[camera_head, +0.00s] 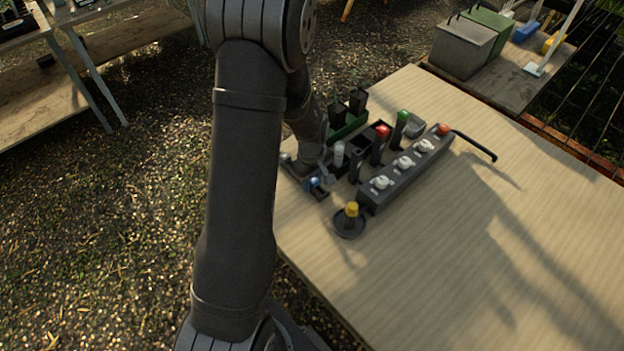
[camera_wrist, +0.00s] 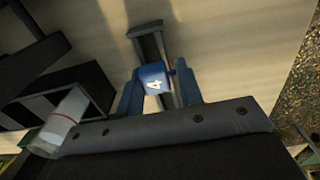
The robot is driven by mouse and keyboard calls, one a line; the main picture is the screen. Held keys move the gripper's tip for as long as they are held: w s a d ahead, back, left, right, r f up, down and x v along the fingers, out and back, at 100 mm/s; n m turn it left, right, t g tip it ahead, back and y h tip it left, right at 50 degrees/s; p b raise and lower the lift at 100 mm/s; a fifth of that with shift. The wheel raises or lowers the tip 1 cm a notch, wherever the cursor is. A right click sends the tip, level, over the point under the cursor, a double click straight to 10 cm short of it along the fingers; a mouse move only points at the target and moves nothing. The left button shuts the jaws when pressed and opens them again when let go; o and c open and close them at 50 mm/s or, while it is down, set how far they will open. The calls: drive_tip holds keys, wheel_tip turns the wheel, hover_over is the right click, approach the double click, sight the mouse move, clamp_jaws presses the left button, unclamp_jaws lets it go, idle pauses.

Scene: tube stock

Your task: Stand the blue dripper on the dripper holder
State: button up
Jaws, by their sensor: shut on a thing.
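The blue dripper shows its blue cap, marked with a white 4, in the wrist view (camera_wrist: 153,78). It sits between the two blue fingers of my gripper (camera_wrist: 158,90), which is shut on it. In the head view the blue cap (camera_head: 315,182) shows at the left end of the group on the table, with my gripper (camera_head: 318,180) around it. A dark, narrow, slotted piece (camera_wrist: 149,38) lies just beyond the cap in the wrist view. I cannot tell whether it is the dripper holder, or whether the dripper touches it. My arm hides part of this area.
A yellow-capped piece (camera_head: 351,209) stands on a round dark dish. A red-capped (camera_head: 382,131) and a green-capped (camera_head: 403,117) piece stand near a long dark bar (camera_head: 405,170) with white knobs. A clear, white-topped tube (camera_wrist: 62,122) is close to my gripper. The table's right side is clear.

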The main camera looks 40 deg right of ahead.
drive_tip(key=shift+a+f, duration=0.1)
drive_tip(key=shift+f, duration=0.15)
drive_tip(key=o, duration=1)
drive_tip(key=shift+c, duration=0.3)
